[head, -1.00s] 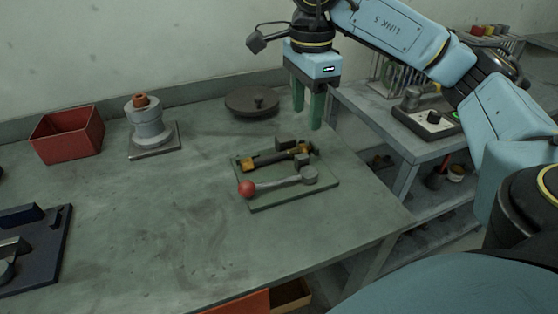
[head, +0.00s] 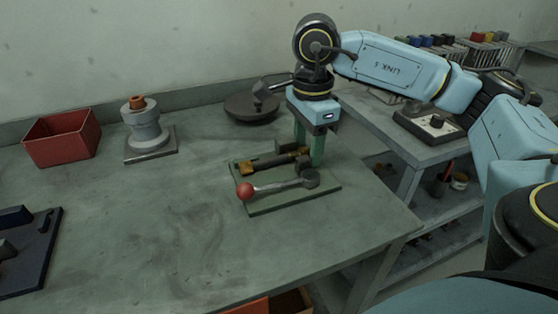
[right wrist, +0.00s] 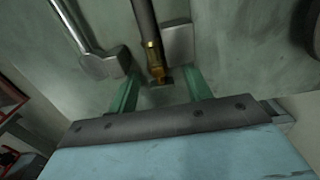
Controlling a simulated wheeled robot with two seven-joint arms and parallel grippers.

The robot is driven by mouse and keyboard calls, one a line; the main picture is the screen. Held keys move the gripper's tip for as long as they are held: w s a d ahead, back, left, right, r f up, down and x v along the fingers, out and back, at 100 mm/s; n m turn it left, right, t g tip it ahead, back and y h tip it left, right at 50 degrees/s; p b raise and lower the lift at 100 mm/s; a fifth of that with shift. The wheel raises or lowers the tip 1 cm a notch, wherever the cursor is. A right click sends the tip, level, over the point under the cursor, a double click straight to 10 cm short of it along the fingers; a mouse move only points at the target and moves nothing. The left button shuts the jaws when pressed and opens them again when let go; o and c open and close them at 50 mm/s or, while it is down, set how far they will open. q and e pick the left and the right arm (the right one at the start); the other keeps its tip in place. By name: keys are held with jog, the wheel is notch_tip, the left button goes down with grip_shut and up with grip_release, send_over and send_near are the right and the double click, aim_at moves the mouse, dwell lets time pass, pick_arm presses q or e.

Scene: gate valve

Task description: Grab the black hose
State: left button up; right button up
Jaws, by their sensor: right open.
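The black hose (head: 272,163), a short dark tube with brass ends, lies on a green plate (head: 262,208) on the table. In the right wrist view the hose (right wrist: 145,20) comes down from the top edge, its brass end between my green fingers. My right gripper (head: 309,155) is open, pointing down at the right end of the hose; the fingers partly hide that end. In the wrist view the right gripper (right wrist: 161,82) has a finger on each side of the brass end, with visible gaps. My left gripper is not in view.
On the same plate, a lever with a red ball knob (head: 245,191) lies in front of the hose, and a grey block (right wrist: 179,43) stands beside it. Behind are a dark round disc (head: 250,107), a grey flanged fitting (head: 146,128) and a red bin (head: 62,138).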

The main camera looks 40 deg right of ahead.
grip_shut()
jog(key=shift+r, duration=0.2)
